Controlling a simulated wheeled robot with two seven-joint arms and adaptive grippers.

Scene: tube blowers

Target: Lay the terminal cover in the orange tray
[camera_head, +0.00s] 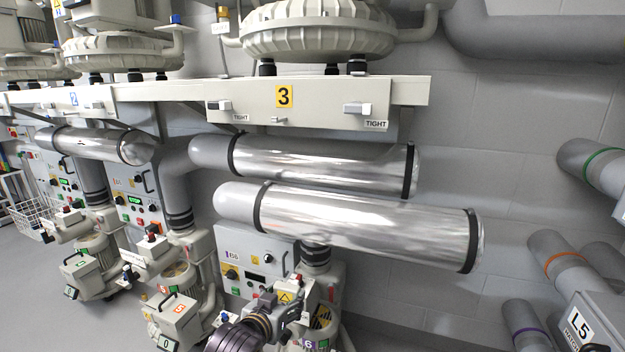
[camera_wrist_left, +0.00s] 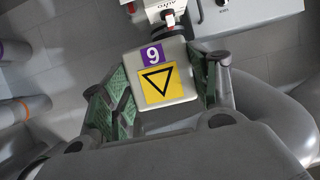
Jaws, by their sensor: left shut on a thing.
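The terminal cover (camera_wrist_left: 165,85) is a light box with a purple number label and a yellow triangle label. Both labels show in the left wrist view, and the triangle points down there. My left gripper (camera_head: 285,308) is shut on it, with green-padded fingers on both of its sides. In the head view the gripper is at the bottom middle, in front of the third blower's lower parts. It partly hides the cover there. I cannot tell whether the cover touches the motor. The orange tray is not in view. My right gripper is not in view.
A grey control cabinet (camera_head: 243,262) stands behind the left gripper. Large silver pipes (camera_head: 350,225) run above it. A neighbouring motor unit (camera_head: 180,307) stands to the left. A box marked L5 (camera_head: 590,325) is at the lower right. A wire basket (camera_head: 35,217) is far left.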

